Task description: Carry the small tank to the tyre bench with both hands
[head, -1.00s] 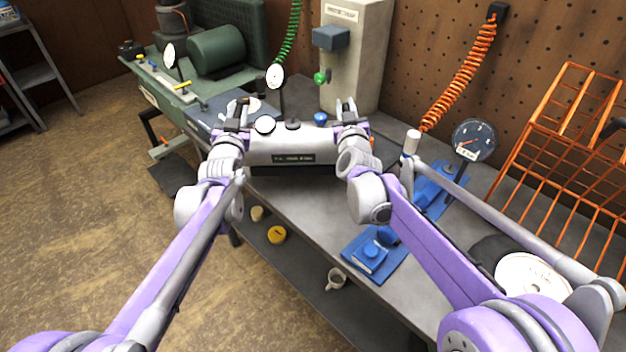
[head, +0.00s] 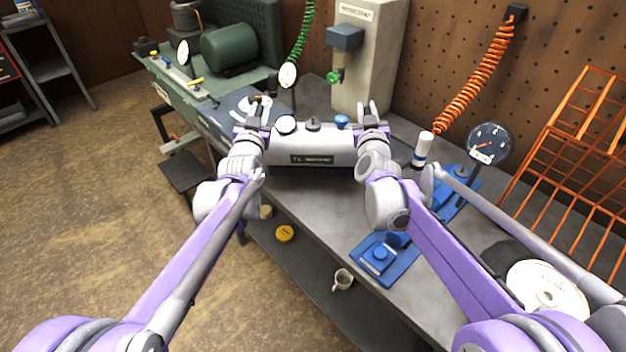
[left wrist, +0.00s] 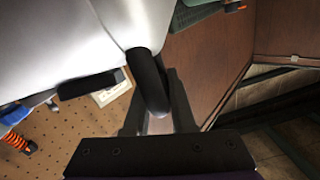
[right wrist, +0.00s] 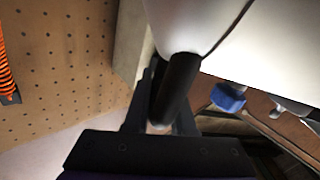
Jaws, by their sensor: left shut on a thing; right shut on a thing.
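The small tank (head: 312,145) is a silver-grey cylinder with a dark label, a round gauge and a blue knob on top. It is held level between my two grippers above the grey bench. My left gripper (head: 254,118) is shut on the tank's left end; the left wrist view shows its fingers around a black handle (left wrist: 148,82). My right gripper (head: 371,116) is shut on the right end; the right wrist view shows a black handle (right wrist: 176,88) between its fingers. The tank's underside is hidden in the head view.
The grey bench top (head: 330,205) runs diagonally below the tank. A grey cabinet (head: 368,60) stands behind it. A green compressor (head: 228,48) is at the back left. Blue tool parts (head: 385,258), a large gauge (head: 489,144), a white bottle (head: 422,150) and an orange rack (head: 575,150) are on the right.

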